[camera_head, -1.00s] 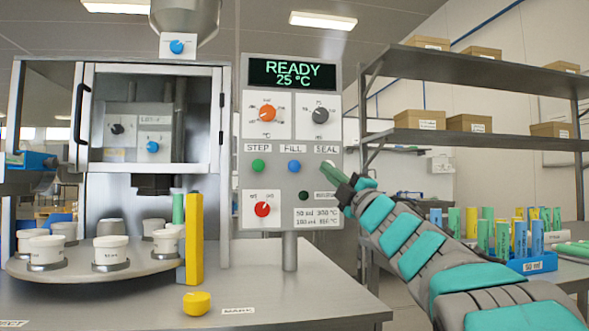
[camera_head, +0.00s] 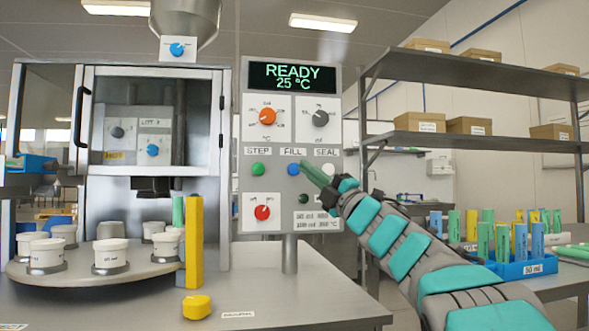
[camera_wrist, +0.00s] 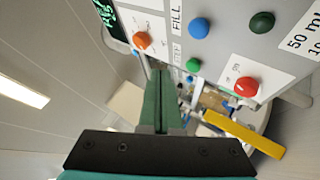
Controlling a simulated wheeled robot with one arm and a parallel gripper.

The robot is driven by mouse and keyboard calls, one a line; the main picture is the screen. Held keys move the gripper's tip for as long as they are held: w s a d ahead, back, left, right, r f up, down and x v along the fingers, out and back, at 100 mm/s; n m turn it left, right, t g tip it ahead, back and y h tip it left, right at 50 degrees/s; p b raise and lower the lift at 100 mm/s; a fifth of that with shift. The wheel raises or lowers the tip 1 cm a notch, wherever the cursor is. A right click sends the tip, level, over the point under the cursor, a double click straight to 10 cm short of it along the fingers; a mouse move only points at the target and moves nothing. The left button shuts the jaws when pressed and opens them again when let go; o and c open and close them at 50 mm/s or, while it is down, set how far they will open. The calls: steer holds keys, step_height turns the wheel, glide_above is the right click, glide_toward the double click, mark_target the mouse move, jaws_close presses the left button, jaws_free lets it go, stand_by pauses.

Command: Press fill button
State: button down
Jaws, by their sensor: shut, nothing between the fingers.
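The blue button (camera_head: 294,168) sits under the FILL label on the grey control panel (camera_head: 250,185). It also shows in the wrist view (camera_wrist: 199,27), apart from the fingers there. My gripper (camera_head: 306,166) is shut and empty, its green fingers pointing left toward the panel. In the head view its tip overlaps the right edge of the blue button; I cannot tell whether it touches. In the wrist view the shut fingers (camera_wrist: 160,76) stand beside the button row. The display (camera_head: 292,75) reads READY, 25 °C.
The green STEP button (camera_head: 258,169) is left of the blue one; the white SEAL button (camera_head: 328,170) is close to my fingers. A red knob (camera_head: 262,212) is below. A yellow post (camera_head: 194,240) stands by the turntable (camera_head: 150,272) of white cups.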

mark_target(294, 169)
steer(key=w+a+p, duration=0.2)
steer(key=w, duration=0.4)
steer(key=shift+w, duration=0.4)
stand_by(1.7)
steer(key=shift+w+a+p, duration=0.15)
steer(key=shift+w+p, duration=0.25)
